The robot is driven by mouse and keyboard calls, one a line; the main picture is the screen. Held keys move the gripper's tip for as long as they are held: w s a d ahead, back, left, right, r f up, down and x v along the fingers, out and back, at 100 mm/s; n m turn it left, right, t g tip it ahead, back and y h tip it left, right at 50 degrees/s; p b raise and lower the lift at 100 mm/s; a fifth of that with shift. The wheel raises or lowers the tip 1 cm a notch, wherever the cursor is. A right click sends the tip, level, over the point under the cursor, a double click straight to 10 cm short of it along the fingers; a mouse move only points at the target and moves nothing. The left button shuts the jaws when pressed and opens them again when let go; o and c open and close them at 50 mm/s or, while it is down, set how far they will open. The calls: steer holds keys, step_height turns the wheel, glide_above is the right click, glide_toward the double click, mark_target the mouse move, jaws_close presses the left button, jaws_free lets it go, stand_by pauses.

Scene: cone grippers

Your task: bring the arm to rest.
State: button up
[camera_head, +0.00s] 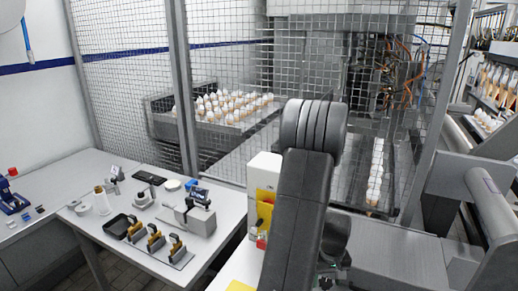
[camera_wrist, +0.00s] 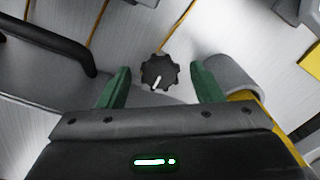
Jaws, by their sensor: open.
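My gripper (camera_wrist: 160,88) shows in the wrist view with its two green fingers spread apart. A black scalloped knob (camera_wrist: 159,72) with a white pointer mark lies between and beyond the fingers, on a pale metal surface. I see no finger touching it, and the gap between the fingers is empty. In the head view my dark arm rises from the bottom middle and bends at the top. The gripper itself is mostly hidden there behind the arm.
A white table (camera_head: 215,240) with small tools and a black tray (camera_head: 117,226) stands at left. A wire mesh fence (camera_head: 125,75) closes off the back, with rows of white cones (camera_head: 228,106) behind it. Grey machine housing fills the right. In the wrist view a black handle (camera_wrist: 55,40) lies at upper left.

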steer(key=n+p, duration=0.3)
steer(key=n, duration=0.1)
steer(key=shift+r, duration=0.1)
steer(key=shift+n, duration=0.5)
steer(key=shift+p, duration=0.3)
